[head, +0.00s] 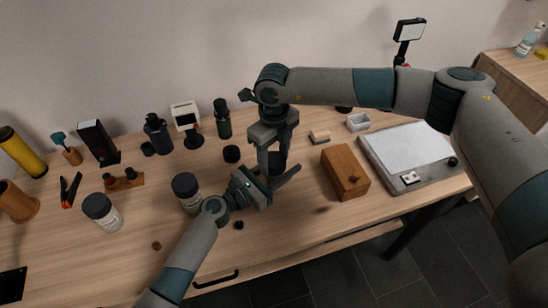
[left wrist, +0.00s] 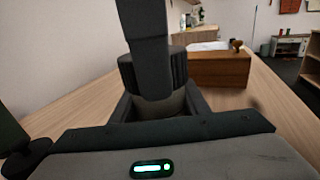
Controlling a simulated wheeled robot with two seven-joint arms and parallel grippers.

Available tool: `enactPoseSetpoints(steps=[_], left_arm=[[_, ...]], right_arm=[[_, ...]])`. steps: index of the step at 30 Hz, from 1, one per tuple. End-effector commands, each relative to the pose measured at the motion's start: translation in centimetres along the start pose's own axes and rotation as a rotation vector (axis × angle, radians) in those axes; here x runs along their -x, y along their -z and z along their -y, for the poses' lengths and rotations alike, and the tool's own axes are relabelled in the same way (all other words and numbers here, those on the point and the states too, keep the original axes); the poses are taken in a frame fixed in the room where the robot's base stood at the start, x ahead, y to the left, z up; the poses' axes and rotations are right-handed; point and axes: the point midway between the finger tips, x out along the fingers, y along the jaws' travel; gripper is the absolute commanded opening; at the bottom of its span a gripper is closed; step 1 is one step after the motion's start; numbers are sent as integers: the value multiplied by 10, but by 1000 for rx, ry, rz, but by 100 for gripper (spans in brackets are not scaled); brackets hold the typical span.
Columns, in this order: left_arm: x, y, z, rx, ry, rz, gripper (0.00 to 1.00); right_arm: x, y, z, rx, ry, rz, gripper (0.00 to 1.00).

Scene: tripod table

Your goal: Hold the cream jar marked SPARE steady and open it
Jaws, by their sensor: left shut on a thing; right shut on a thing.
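A jar with a dark ribbed lid (left wrist: 180,70) and a pale body (left wrist: 172,105) stands upright between my grippers. My left gripper (head: 277,180) is shut around its body from the side, low over the table. My right gripper (head: 275,160) reaches down from above and is shut on the lid, which also shows in the head view (head: 278,161). The lid sits on the body; I cannot tell whether it is loosened. No marking is readable on the held jar. Two similar dark-lidded jars, one near (head: 186,190) and one farther left (head: 102,211), stand on the table.
A wooden box with a knob (head: 345,172) stands close to the right of the grippers. A white-topped flat device (head: 410,150) lies beyond it. Small dark bottles and a black round object (head: 231,154) stand behind. The front left of the table (head: 90,265) is mostly clear.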

Motion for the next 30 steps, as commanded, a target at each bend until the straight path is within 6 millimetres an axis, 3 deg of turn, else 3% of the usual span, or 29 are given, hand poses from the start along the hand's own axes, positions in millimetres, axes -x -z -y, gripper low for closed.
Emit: enactPoseSetpoints(steps=[30], left_arm=[[0, 0, 0, 0, 0, -1, 0]], right_arm=[[1, 0, 1, 1541, 2, -1, 23]])
